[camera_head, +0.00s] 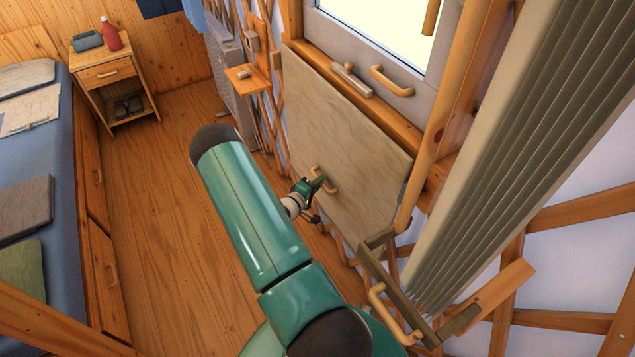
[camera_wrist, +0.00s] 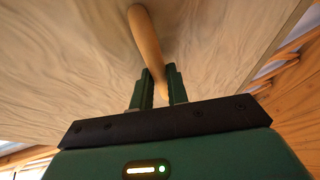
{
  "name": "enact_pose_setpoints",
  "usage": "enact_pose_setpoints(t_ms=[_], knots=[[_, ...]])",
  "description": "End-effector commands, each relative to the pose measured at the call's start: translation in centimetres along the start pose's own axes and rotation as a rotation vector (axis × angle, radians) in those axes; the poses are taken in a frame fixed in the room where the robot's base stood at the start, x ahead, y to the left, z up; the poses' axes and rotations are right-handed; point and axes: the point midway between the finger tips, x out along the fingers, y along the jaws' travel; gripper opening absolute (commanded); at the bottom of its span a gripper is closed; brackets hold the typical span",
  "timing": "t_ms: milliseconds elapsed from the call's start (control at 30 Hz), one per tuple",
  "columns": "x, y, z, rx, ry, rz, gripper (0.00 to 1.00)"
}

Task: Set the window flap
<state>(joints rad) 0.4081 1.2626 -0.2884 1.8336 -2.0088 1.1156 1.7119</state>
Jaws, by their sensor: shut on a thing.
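The window flap (camera_head: 335,140) is a pale wooden panel hanging down against the lattice wall below the window (camera_head: 385,30). Its wooden handle (camera_head: 326,180) is on its lower part. My gripper (camera_head: 316,185) is at this handle, at the end of my green arm. In the wrist view, the handle (camera_wrist: 146,40) runs down between the two green fingers of my gripper (camera_wrist: 158,88), which are shut on it. The flap's pale face (camera_wrist: 70,60) fills most of that view. The far end of the handle is partly hidden by my gripper.
A dark wooden bracket with a handle (camera_head: 385,303) stands out right of the flap's lower corner. A pleated curtain (camera_head: 520,130) hangs at right. A small shelf (camera_head: 247,79) is left of the flap. The bed (camera_head: 45,150) is at left, with clear floor (camera_head: 165,220) between.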

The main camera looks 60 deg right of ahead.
Motion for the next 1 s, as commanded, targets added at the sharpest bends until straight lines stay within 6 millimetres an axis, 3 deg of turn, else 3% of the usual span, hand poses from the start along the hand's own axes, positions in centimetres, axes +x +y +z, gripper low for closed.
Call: enact_pose_setpoints(t_ms=[100,133,233,533,667,1000], knots=[[0.0,0.1,-0.2,0.002,0.003,0.001,0.00],[0.0,0.1,-0.2,0.002,0.004,0.001,0.18],[0.0,0.1,-0.2,0.002,0.003,0.001,0.38],[-0.1,0.1,-0.1,0.001,0.002,0.001,0.38],[-1.0,0.0,-0.2,0.000,0.002,-0.001,0.38],[-7.9,0.1,-0.2,0.000,0.005,0.000,0.38]])
